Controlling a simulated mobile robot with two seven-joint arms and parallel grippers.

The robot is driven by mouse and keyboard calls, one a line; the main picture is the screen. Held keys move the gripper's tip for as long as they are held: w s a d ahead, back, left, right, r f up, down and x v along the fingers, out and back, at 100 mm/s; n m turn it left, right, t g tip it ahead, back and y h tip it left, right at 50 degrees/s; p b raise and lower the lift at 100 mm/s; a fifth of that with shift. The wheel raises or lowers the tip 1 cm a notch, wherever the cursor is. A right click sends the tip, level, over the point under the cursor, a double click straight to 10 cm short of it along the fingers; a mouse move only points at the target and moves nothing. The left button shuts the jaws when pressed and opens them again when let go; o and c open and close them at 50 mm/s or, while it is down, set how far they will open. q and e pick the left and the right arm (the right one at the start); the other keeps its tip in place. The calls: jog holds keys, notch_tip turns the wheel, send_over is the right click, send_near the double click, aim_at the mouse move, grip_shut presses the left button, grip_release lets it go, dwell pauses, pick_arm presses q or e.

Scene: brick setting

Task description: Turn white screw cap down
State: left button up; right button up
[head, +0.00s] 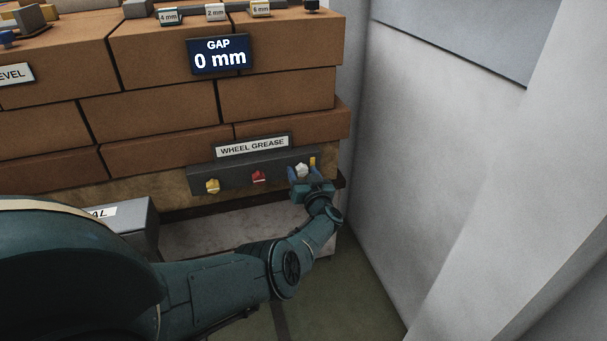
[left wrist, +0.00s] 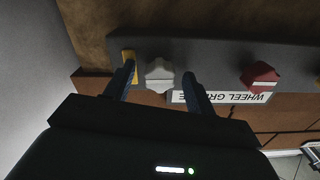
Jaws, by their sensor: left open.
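The white screw cap (head: 302,170) sits at the right end of a dark grey bar (head: 236,177) under the "WHEEL GREASE" label (head: 252,146). In the left wrist view the white cap (left wrist: 159,73) is faceted and lies between my fingertips. My left gripper (head: 304,175) is open, with one finger on each side of the cap and visible gaps to it. In the left wrist view the left gripper (left wrist: 160,82) hides no part of the cap's top. My right gripper is not in view.
A red cap (head: 259,176) and a yellow cap (head: 212,186) sit further left on the bar. A small yellow strip (left wrist: 129,66) is beside one finger. A brick wall (head: 160,90) rises above; a pale wall (head: 440,130) stands close on the right.

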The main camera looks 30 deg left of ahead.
pick_arm(q)
jog(key=shift+d, duration=0.1)
jog(key=shift+s+d+p, duration=0.2)
jog(key=shift+p, duration=0.15)
jog(key=p+v, duration=0.1)
jog(key=v, duration=0.1)
jog(key=p+v, duration=0.2)
jog(key=shift+s+d+r, duration=0.2)
jog(key=shift+d, duration=0.05)
jog(key=p, duration=0.3)
send_near(303, 172)
jog(key=shift+v, duration=1.9)
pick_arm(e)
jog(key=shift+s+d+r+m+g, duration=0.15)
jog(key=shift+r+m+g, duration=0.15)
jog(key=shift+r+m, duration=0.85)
pick_arm(q)
jog(key=shift+f, duration=0.15)
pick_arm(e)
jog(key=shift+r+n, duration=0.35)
